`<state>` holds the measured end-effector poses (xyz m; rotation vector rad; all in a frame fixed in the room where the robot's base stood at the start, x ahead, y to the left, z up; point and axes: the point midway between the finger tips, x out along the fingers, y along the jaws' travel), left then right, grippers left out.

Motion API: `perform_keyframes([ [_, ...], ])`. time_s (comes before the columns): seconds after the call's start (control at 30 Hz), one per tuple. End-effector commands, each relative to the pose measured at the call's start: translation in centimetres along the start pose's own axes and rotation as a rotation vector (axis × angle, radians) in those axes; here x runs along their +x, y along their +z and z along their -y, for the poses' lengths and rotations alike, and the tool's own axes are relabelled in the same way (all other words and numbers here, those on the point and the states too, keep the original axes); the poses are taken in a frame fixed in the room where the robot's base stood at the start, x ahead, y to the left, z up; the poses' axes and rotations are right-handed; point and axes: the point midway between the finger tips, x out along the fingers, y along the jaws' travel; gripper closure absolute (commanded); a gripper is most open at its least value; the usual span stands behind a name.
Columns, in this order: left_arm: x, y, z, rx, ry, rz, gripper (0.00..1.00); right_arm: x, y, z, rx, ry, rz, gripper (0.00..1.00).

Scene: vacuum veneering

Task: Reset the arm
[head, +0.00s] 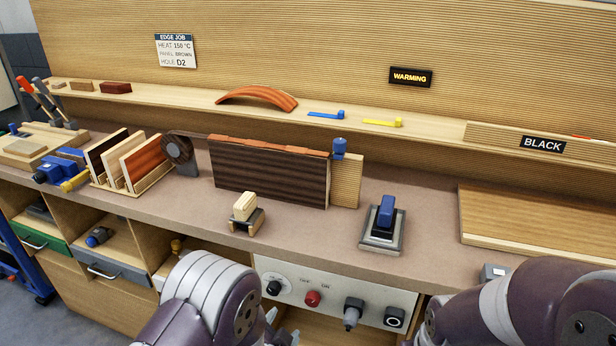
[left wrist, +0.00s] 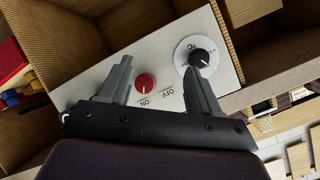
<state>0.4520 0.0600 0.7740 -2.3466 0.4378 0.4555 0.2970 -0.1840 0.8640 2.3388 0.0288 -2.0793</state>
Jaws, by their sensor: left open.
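My left gripper (head: 281,330) is low at the bottom edge of the head view, mostly hidden behind my left arm. In the left wrist view its two grey fingers (left wrist: 158,68) are apart with nothing between them. They are in front of the white control panel (head: 335,287), near the red knob (left wrist: 145,83) and the black dial (left wrist: 199,57). Contact with the panel cannot be told. My right arm fills the bottom right of the head view, and its gripper is not visible.
A dark panel (head: 265,172) with an orange-brown top edge stands on the bench. Boards in a rack (head: 155,183) are to its left. A block on a stand (head: 246,212) and a blue-handled tool (head: 384,222) are in front.

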Motion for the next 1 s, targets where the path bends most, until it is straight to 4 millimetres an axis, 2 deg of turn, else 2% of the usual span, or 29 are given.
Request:
perform_keyframes([
  [0.03, -0.3, 0.1, 2.0, -0.110, 0.046, 0.100, 0.37, 0.0, 0.0, 0.0, 0.000, 0.000, 0.000, 0.57],
  [0.07, -0.9, 0.5, 2.7, -0.178, 0.085, 0.174, 0.37, 0.0, 0.0, 0.0, 0.000, 0.000, 0.000, 0.57],
  [0.17, -4.5, 1.8, 4.8, -0.381, 0.174, 0.406, 0.37, 0.0, 0.0, 0.0, 0.000, 0.000, 0.000, 0.57],
  [0.27, -9.3, 3.1, 6.1, -0.542, 0.222, 0.619, 0.37, 0.0, 0.0, 0.0, 0.000, 0.000, 0.000, 0.57],
  [0.43, -19.1, 5.0, 7.3, -0.771, 0.233, 0.964, 0.37, 0.0, 0.0, 0.0, 0.000, 0.000, 0.000, 0.57],
  [0.47, -20.9, 4.7, 7.8, -0.800, 0.229, 1.015, 0.37, -0.8, -0.1, 0.0, 0.000, 0.000, 0.001, 0.57],
  [0.5, -22.2, 2.0, 9.9, -0.790, 0.235, 1.009, 0.37, -4.6, -0.5, 0.0, 0.000, 0.000, 0.003, 0.57],
  [0.6, -23.7, -0.6, 11.9, -0.787, 0.238, 1.008, 0.37, -8.4, -1.1, 0.0, 0.000, 0.000, -0.002, 0.57],
  [0.7, -24.9, -2.5, 13.5, -0.786, 0.239, 1.008, 0.37, -11.1, -1.4, 0.0, 0.000, 0.000, -0.001, 0.57],
  [0.83, -25.5, -3.6, 14.3, -0.785, 0.239, 1.007, 0.37, -12.7, -1.5, 0.0, 0.000, 0.000, 0.000, 0.57],
  [1.0, -25.3, -3.4, 14.1, -0.784, 0.240, 1.006, 0.37, -12.2, -1.4, 0.0, 0.000, 0.000, 0.001, 0.57],
])
